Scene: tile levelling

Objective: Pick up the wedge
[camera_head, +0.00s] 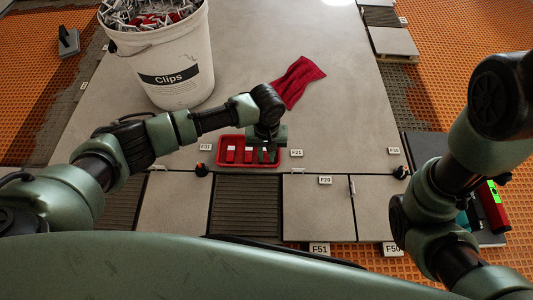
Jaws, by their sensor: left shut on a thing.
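A red tray (222,160) lies on the tiled floor in the middle of the view. Small pale wedges (231,154) stand in it, partly in shadow. My left gripper (266,154) reaches down into the right end of the tray, its fingers pointing down. It is shut on a wedge there, which the fingers mostly hide. I cannot tell whether that wedge is clear of the tray bottom. My right arm shows at the right edge, but its gripper is not in view.
A white bucket labelled Clips (178,70) stands behind my left forearm. A red cloth (297,82) lies behind the tray. A red level with a green vial (493,205) is at the right, beside my right arm. Small label cards (325,180) lie around the tiles.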

